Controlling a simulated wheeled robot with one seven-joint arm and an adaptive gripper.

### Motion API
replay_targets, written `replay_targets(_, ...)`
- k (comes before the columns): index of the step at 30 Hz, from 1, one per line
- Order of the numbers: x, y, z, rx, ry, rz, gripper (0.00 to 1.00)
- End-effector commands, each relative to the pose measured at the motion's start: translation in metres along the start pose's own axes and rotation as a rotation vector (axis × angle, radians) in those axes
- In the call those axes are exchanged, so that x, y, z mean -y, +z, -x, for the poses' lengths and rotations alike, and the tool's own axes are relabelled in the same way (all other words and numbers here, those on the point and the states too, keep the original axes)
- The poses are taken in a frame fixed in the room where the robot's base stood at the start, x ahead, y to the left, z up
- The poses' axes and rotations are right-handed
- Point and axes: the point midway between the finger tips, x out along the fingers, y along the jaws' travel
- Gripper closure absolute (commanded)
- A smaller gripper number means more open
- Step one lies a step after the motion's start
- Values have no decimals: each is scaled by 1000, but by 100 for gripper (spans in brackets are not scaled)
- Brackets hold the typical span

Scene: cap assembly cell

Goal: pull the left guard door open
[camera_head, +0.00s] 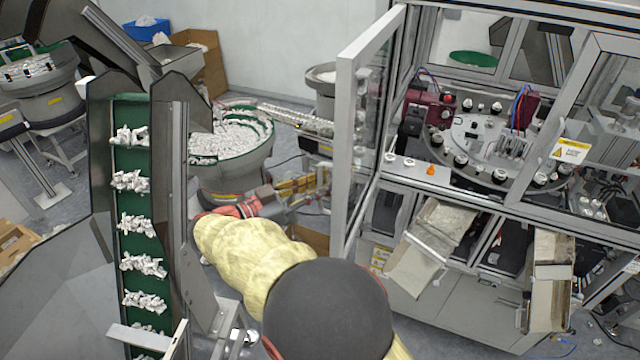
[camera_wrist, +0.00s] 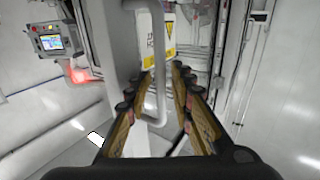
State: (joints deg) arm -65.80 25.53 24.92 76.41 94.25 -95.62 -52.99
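The left guard door (camera_head: 345,130), a pale metal frame with a clear pane, stands swung out from the front of the machine in the head view. In the wrist view its light frame (camera_wrist: 118,45) rises left of centre, with a grey bar handle (camera_wrist: 161,80) beside it. My gripper (camera_wrist: 160,78) is open, with one padded finger on each side of the handle. A gap shows between the fingers and the bar; contact is not clear. In the head view my gripper (camera_head: 318,180) is beside the door's outer edge, partly hidden.
The right guard door (camera_head: 600,140) looks closed. Behind the open door is a rotary table (camera_head: 490,145). Chutes (camera_head: 430,250) jut from the machine front. A bowl feeder (camera_head: 232,150) and green conveyor (camera_head: 130,210) stand left of the door.

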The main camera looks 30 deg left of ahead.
Motion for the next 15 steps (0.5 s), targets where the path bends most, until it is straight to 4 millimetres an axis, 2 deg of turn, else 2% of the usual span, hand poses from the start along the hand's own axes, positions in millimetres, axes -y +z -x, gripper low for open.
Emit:
replay_targets(8, 0, 0, 2, 0, -1, -1, 77)
replay_targets(11, 1, 0, 12, 0, -2, -1, 77)
replay_targets(15, 1, 0, 36, 0, -4, -2, 77)
